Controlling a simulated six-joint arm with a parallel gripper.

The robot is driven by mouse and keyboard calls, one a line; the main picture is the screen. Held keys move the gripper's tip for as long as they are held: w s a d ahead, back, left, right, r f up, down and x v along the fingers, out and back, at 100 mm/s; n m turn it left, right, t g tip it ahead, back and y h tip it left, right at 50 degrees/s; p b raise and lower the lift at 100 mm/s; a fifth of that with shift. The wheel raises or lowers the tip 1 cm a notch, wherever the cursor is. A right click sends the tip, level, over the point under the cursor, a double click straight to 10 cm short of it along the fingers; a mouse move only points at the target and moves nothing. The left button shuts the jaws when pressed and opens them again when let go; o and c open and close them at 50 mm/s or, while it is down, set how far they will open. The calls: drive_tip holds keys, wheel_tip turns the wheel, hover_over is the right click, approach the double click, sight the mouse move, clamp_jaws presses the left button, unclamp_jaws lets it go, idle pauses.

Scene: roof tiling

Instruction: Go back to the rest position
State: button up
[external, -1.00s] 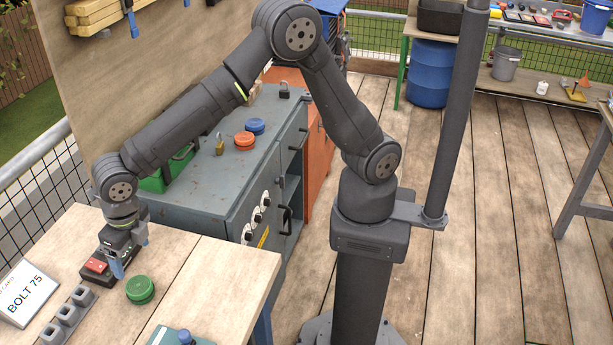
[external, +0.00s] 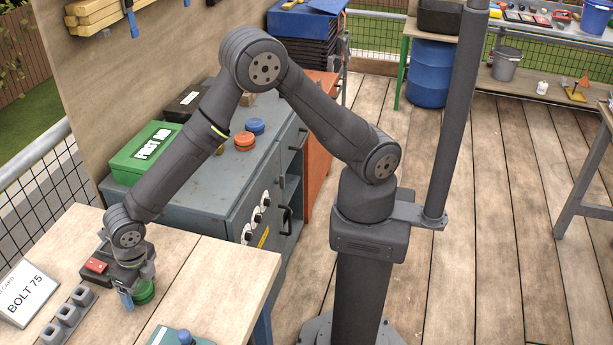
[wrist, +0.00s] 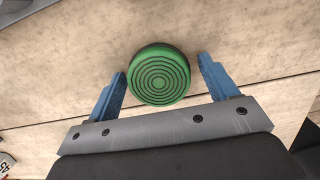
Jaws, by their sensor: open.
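My gripper (external: 137,296) is low over the near table, with its blue fingers beside a green round lid-like piece (external: 145,291). In the wrist view, my gripper (wrist: 160,88) is open. The green piece (wrist: 158,74), with concentric rings on its top, sits between and slightly beyond the two fingertips. A small gap shows at each side, so the fingers do not grip it. The piece rests on the wooden tabletop (external: 220,275).
A black box with a red part (external: 96,265) is just left of my gripper. Grey square sockets (external: 68,314) and a BOLT 75 card (external: 27,287) lie further left. A teal block with a blue knob (external: 180,338) is at the front. A green first aid box (external: 146,152) stands on the grey cabinet behind.

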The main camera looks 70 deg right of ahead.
drive_tip(key=shift+r, duration=1.8)
